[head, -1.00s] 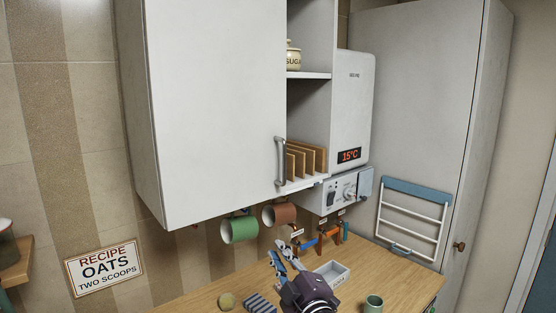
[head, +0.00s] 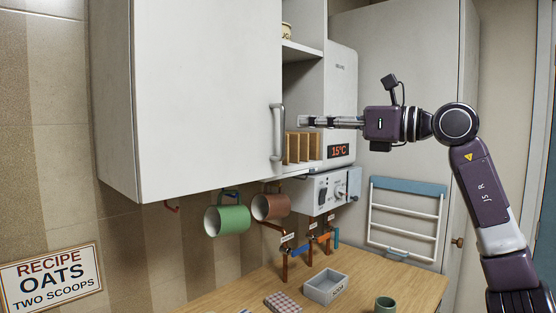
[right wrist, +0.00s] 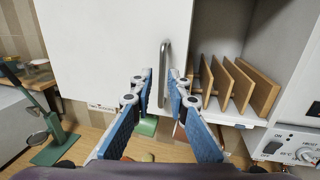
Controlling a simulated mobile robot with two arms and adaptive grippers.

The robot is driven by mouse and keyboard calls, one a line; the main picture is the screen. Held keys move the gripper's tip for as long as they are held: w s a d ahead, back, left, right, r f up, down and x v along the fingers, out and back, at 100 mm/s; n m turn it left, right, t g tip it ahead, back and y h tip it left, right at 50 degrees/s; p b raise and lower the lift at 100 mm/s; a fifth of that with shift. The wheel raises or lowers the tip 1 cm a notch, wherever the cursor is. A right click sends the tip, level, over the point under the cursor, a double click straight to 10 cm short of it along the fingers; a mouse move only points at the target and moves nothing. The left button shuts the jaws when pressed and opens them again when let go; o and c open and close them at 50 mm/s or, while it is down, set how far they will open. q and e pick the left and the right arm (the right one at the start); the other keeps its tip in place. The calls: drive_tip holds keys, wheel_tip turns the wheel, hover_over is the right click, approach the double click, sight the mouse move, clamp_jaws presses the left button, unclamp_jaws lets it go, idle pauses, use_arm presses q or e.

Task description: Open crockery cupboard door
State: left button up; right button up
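The crockery cupboard door (head: 190,95) is a large white panel, shut, with a grey vertical bar handle (head: 277,132) near its right edge. My right gripper (head: 303,122) is to the right of the handle in the head view, in front of the open shelf. In the right wrist view its two blue-padded fingers (right wrist: 160,88) are apart, with the handle (right wrist: 162,75) showing ahead between their tips. The gripper is open and empty, and no contact with the handle shows. My left gripper is not in view.
An open shelf with wooden slats (head: 303,147) adjoins the door. A white boiler (head: 342,100) stands right of it. Green (head: 227,215) and brown (head: 271,206) mugs hang below the cupboard, above a wooden counter (head: 400,275) with a grey box (head: 326,286).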

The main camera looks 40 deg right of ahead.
sight(283, 127)
drive_tip(key=p+x, duration=0.1)
drive_tip(key=x, duration=0.1)
drive_tip(key=f+p+x, duration=0.1)
drive_tip(key=p+x, duration=0.1)
drive_tip(key=x, duration=0.1)
drive_tip(key=p+x, duration=0.1)
drive_tip(key=x, duration=0.1)
drive_tip(key=shift+w+d+f, duration=0.15)
drive_tip(key=shift+w, duration=0.2)
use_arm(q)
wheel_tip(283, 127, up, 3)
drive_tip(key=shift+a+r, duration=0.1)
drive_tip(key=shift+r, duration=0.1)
use_arm(e)
drive_tip(key=shift+c, duration=0.4)
clamp_jaws()
